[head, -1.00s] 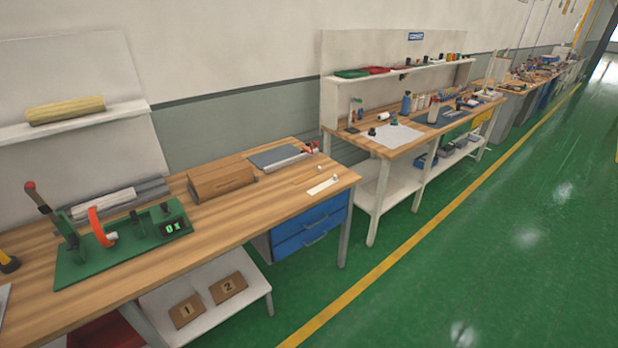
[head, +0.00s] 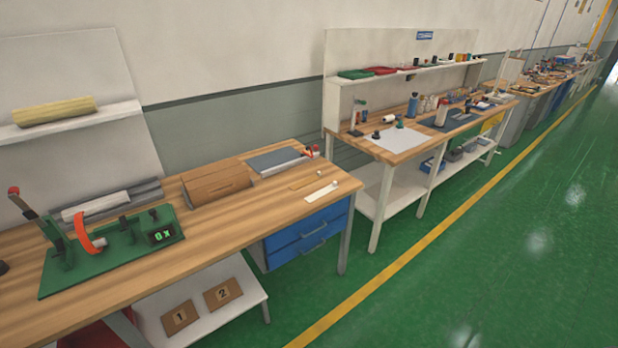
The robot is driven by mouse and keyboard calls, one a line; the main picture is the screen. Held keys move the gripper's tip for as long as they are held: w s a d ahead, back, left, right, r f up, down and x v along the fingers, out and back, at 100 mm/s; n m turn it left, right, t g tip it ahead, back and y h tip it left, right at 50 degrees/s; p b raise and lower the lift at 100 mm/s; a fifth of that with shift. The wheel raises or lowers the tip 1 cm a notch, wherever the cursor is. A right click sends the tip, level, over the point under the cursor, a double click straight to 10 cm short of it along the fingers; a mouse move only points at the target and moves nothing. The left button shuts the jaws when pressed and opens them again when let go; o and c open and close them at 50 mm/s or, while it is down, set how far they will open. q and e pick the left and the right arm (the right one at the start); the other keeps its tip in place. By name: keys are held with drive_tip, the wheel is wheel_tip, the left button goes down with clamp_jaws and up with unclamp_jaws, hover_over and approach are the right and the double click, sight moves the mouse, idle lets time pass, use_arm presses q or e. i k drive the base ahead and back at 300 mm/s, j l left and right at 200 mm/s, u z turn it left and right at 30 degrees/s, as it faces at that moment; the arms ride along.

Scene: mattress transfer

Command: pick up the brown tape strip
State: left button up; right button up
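A thin tan-brown strip (head: 308,181), which looks like the brown tape strip, lies flat near the right end of the near wooden workbench (head: 215,233). A white strip (head: 321,192) lies just in front of it, with a small white round piece at its far right end. A brown box-like block (head: 216,183) stands to the left of the strips. Neither of my grippers is in view.
A grey board (head: 275,160) lies behind the strips. Blue drawers (head: 308,235) are below. Green floor is open on the right.

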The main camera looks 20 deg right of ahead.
sight(296, 187)
drive_tip(key=i+l+u, duration=0.1)
drive_tip(key=l, duration=0.3)
drive_tip(key=i+l+u, duration=0.1)
drive_tip(key=i+l, duration=0.2)
drive_tip(key=i+l+u, duration=0.1)
drive_tip(key=l, duration=0.4)
drive_tip(key=i+l+u, duration=0.1)
drive_tip(key=l, duration=0.35)
drive_tip(key=i+l+u, duration=0.1)
drive_tip(key=i+l, duration=0.15)
drive_tip(key=l, duration=0.2)
drive_tip(key=i+l+u, duration=0.1)
drive_tip(key=l, duration=0.35)
drive_tip(key=i+l, duration=0.1)
drive_tip(key=l, duration=0.35)
drive_tip(key=u, duration=0.05)
